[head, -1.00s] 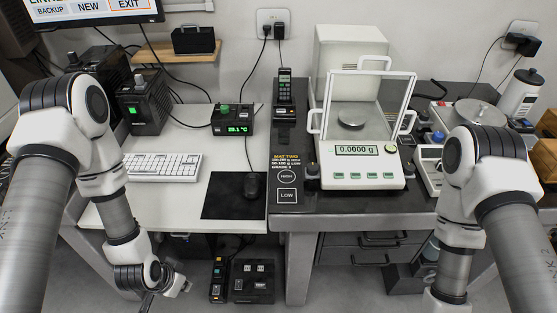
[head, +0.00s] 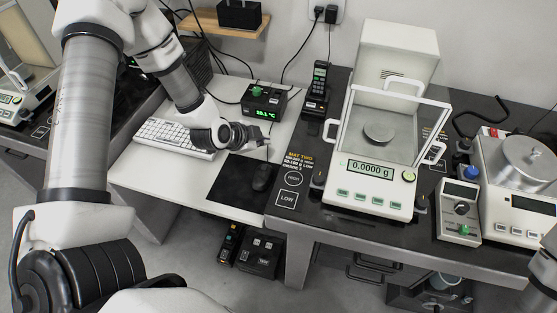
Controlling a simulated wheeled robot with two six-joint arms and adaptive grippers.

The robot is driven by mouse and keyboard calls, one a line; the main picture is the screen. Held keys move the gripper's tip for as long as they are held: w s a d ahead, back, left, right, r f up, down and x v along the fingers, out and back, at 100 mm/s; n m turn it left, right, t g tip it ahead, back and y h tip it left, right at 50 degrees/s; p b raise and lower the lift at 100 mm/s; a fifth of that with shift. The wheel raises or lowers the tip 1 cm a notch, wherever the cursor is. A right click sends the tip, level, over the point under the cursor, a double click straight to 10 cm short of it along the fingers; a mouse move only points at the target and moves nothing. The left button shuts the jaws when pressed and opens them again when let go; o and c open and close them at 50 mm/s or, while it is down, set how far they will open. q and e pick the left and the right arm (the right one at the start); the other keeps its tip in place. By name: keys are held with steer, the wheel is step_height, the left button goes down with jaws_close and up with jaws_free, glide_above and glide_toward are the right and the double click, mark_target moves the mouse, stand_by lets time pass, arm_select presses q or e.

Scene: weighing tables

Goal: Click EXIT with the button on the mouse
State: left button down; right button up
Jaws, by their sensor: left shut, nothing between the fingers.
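The black mouse (head: 262,177) lies on the right part of the black mouse pad (head: 226,180), near the right end of the white desk. My left gripper (head: 267,142) is shut and empty. It appears just beyond the mouse in the picture, apart from it; its exact height is hard to judge. The screen with the EXIT button is outside the view now. My right gripper is not in view; only a bit of my right arm shows at the lower right edge.
A white keyboard (head: 176,137) lies left of the pad, partly behind my left wrist. A black device with a green display (head: 264,101) stands behind. To the right, a dark table (head: 300,225) bears a phone in its cradle (head: 318,88) and a glass-doored balance (head: 372,185).

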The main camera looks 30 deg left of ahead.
mark_target(263, 169)
arm_select(q)
step_height(263, 169, down, 8)
steer(key=b, duration=0.8)
steer(key=shift+s+a+f, duration=0.1)
steer(key=shift+s+f, duration=0.05)
steer(key=shift+f+b, duration=0.3)
stand_by(0.9)
steer(key=shift+f, duration=0.4)
steer(key=shift+f, duration=0.35)
stand_by(0.5)
steer(key=shift+r+p, duration=0.65)
steer(key=shift+r, duration=0.15)
